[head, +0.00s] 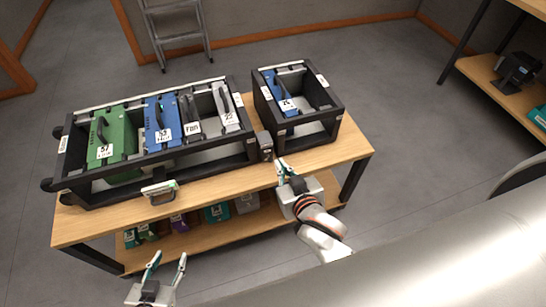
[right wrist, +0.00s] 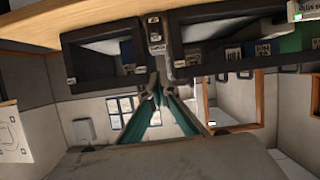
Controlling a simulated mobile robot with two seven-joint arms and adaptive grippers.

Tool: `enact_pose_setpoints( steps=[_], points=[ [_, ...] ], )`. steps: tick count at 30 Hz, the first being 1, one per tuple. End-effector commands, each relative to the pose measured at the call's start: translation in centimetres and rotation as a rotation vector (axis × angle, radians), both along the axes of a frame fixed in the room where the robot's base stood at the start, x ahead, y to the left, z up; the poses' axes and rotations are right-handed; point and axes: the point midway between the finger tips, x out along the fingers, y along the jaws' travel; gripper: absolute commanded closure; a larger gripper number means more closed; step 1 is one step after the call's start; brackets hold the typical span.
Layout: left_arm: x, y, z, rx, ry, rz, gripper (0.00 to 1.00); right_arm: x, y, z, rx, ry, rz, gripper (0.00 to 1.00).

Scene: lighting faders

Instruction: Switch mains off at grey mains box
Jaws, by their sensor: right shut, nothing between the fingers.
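The grey mains box (head: 265,146) is a small dark grey box on the table's front side, between the two black racks. In the right wrist view the box (right wrist: 155,36) stands just past my fingertips, with small pale labels on it; its switch position is too small to tell. My right gripper (head: 282,164) is shut and empty, just in front of and slightly right of the box. Its fingertips (right wrist: 157,84) show close together; whether they touch the box I cannot tell. My left gripper (head: 167,262) is open and empty, in front of the table's left part.
The long black rack (head: 215,159) holds green, blue and grey modules. The small rack (head: 312,123) holds a blue module. Several modules lie on the lower shelf. A ladder (head: 178,38) stands behind.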

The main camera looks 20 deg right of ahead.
Motion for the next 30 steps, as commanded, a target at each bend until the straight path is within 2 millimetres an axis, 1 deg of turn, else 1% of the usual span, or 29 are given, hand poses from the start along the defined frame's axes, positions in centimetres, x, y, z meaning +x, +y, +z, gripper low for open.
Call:
enact_pose_setpoints(
  steps=[5,8,15,20,21,24,27,30],
  points=[
    [0.0,0.0,-0.2,0.001,0.002,0.0,0.6,1.1,0.0,-0.4,-0.002,-0.001,0.001,1.0],
    [0.1,0.0,-0.1,0.0,-0.001,-0.001,0.6,2.5,0.0,-1.0,-0.003,-0.002,0.001,1.0],
    [0.5,0.0,0.0,-0.001,-0.011,-0.001,0.6,6.9,0.1,-2.8,-0.002,-0.002,0.002,1.0],
    [0.6,0.0,-0.2,-0.002,-0.013,0.0,0.6,9.6,0.2,-4.0,-0.003,-0.001,0.001,1.0],
    [0.5,0.0,-0.5,-0.002,-0.012,0.0,0.6,9.1,0.1,-5.1,-0.002,0.004,0.001,1.0],
    [0.5,0.0,-0.9,-0.002,-0.011,0.0,0.6,8.8,0.1,-6.4,-0.001,0.003,0.002,1.0],
    [0.4,0.0,-1.2,-0.001,-0.009,-0.001,0.6,8.7,0.0,-7.3,-0.001,0.002,0.001,1.0],
    [0.3,0.0,-1.4,-0.001,-0.006,0.0,0.6,8.6,0.0,-7.7,-0.001,0.001,0.001,1.0]
  ],
)
